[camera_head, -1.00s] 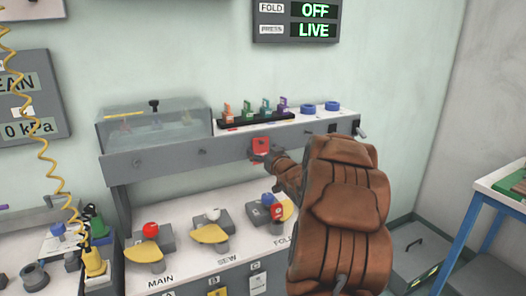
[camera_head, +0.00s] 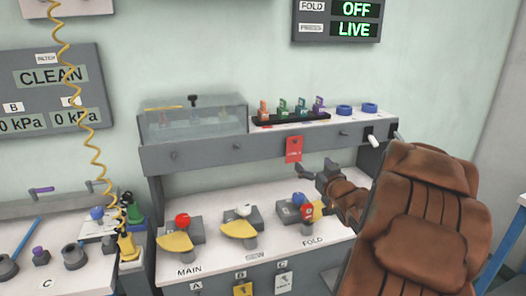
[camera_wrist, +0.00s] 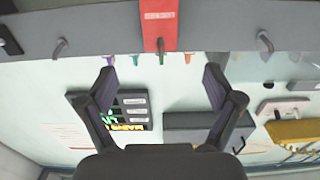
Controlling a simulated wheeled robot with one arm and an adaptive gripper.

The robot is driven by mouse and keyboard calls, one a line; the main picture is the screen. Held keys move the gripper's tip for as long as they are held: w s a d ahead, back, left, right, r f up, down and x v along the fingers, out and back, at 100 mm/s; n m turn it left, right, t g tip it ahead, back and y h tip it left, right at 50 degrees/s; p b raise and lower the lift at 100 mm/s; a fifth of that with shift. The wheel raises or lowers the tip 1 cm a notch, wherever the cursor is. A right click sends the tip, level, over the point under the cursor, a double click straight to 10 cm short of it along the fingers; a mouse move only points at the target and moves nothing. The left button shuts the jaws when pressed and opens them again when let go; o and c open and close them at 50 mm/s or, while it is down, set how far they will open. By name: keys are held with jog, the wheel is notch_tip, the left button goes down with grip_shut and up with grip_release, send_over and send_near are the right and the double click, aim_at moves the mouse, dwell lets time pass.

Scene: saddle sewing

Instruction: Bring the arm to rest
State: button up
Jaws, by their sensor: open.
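My gripper (camera_head: 332,170) is in front of the bench, right of and below a red tag (camera_head: 294,149), with a gap between them. In the wrist view my gripper (camera_wrist: 160,84) has its two fingers wide apart and nothing between them. The red tag (camera_wrist: 160,24) hangs from the grey rail (camera_wrist: 215,28) beyond the fingertips. My brown padded arm fills the right of the head view and hides part of the bench's right end.
Under the rail, the worktop carries a red knob (camera_head: 182,220), a white knob (camera_head: 244,211) and yellow pads by the MAIN and SEW labels. A clear-covered box (camera_head: 193,122) and coloured tags (camera_head: 283,107) stand above. A yellow coiled hose (camera_head: 85,120) hangs left. A display (camera_head: 338,20) reads FOLD OFF, PRESS LIVE.

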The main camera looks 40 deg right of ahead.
jog(key=shift+w, duration=0.1)
jog(key=s+a+f+g+y+p, duration=0.1)
jog(key=s+a+f+g, duration=0.15)
jog(key=a, duration=0.35)
jog(key=s+a+f+g+p, duration=0.1)
jog(key=a+f+g, duration=0.1)
jog(key=a+g, duration=0.35)
jog(key=s+a+f+g+y+p, duration=0.1)
jog(key=s+a+f+g, duration=0.15)
jog(key=a, duration=0.55)
jog(key=s+a+n+g+y+p, duration=0.1)
jog(key=s+a+n+g+y, duration=0.2)
jog(key=s+a+g, duration=0.5)
jog(key=s+a, duration=1.3)
jog(key=s, duration=0.1)
jog(key=shift+s+n+y+p, duration=0.35)
jog(key=shift+s+n+y, duration=0.05)
